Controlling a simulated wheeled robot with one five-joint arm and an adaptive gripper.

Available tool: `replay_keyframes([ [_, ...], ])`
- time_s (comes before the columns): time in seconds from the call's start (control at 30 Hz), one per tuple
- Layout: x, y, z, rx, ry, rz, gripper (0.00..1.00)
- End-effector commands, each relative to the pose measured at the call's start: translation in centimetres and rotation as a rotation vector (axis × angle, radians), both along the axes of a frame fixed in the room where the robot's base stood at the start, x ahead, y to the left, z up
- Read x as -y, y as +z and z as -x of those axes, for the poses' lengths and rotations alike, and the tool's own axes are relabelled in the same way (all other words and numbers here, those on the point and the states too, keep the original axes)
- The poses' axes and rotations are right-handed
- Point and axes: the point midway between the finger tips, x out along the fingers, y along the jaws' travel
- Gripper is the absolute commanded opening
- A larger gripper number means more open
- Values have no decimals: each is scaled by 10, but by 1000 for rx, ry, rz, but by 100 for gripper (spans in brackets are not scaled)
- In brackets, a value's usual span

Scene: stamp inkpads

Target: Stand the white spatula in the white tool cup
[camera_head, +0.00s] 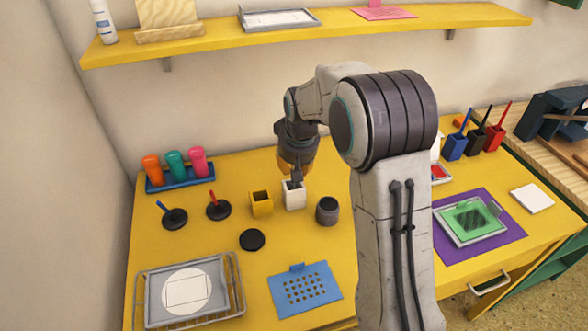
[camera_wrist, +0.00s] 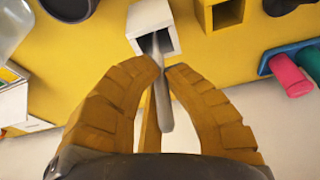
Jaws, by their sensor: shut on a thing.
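The white tool cup (camera_head: 294,197) stands on the yellow table, right of a yellow cup. In the wrist view the white cup (camera_wrist: 140,14) is at the top with its square mouth towards me. My gripper (camera_head: 297,172) is directly above the white cup. In the wrist view my gripper (camera_wrist: 163,71) has its yellow fingertips closed on the spatula (camera_wrist: 163,100), which looks pale grey in the shade. The spatula's far end reaches into the mouth of the white cup. How deep it goes, and whether it touches the bottom, is hidden.
The yellow cup (camera_head: 261,203) and a dark round pot (camera_head: 327,210) stand close on either side. Inkpads with stamps (camera_head: 174,218), a black disc (camera_head: 252,240) and a bottle rack (camera_head: 182,180) are to the left. A blue stencil (camera_head: 304,290) lies in front.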

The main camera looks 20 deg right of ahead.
Motion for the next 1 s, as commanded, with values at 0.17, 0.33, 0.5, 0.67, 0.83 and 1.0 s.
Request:
replay_keyframes([
  [0.17, 0, -1, 0, 1, 0, 0, 0],
  [0.33, 0, -2, 0, 1, 0, 0, 0],
  [0.5, 0, -4, 0, 1, 0, 0, 14],
  [0.67, 0, -4, 0, 1, 0, 0, 28],
  [0.83, 0, -4, 0, 1, 0, 0, 30],
  [1.0, 0, -3, 0, 1, 0, 0, 30],
])
